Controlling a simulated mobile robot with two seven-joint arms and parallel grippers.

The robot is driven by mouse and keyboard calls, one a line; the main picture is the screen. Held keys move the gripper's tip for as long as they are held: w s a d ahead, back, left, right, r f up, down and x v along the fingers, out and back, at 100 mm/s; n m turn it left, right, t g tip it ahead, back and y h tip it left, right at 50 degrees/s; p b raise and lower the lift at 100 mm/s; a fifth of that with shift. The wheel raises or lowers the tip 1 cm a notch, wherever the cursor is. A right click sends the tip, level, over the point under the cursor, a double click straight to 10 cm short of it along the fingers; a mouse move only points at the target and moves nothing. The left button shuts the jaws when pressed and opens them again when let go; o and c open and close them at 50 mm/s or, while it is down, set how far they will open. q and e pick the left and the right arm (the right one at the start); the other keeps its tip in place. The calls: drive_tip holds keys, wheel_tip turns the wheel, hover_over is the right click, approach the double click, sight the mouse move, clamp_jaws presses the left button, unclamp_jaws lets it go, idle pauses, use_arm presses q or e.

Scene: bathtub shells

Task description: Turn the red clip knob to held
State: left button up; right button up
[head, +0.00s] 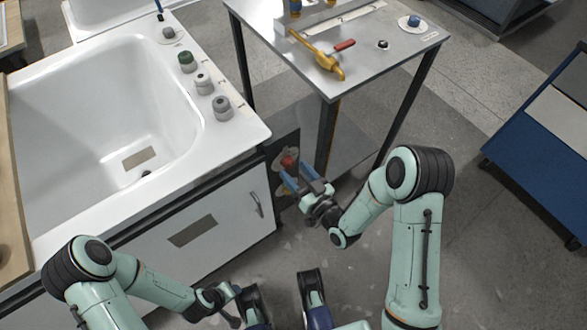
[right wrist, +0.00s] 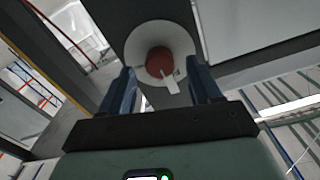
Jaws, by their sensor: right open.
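The red clip knob (head: 288,161) sits on a pale round plate on the dark panel at the right end of the tub's cabinet. In the right wrist view the red knob (right wrist: 159,60) is centred on its white disc (right wrist: 143,72), with a pale tab pointing down and slightly right. My right gripper (head: 296,177) is open, its blue fingers pointing at the knob. In the right wrist view the gripper (right wrist: 162,72) has one finger on each side of the knob; contact is not visible. My left gripper (head: 226,301) is low in the head view, its jaws unclear.
The white bathtub (head: 110,95) has several knobs along its rim. A metal table (head: 350,62) with a yellow tap-like part and a red-handled piece stands behind, its leg close to my right gripper. A blue cabinet (head: 540,150) is at right. Floor between is clear.

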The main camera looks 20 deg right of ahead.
drive_tip(key=shift+x, duration=0.85)
drive_tip(key=c, duration=1.1)
drive_tip(key=shift+o, duration=0.3)
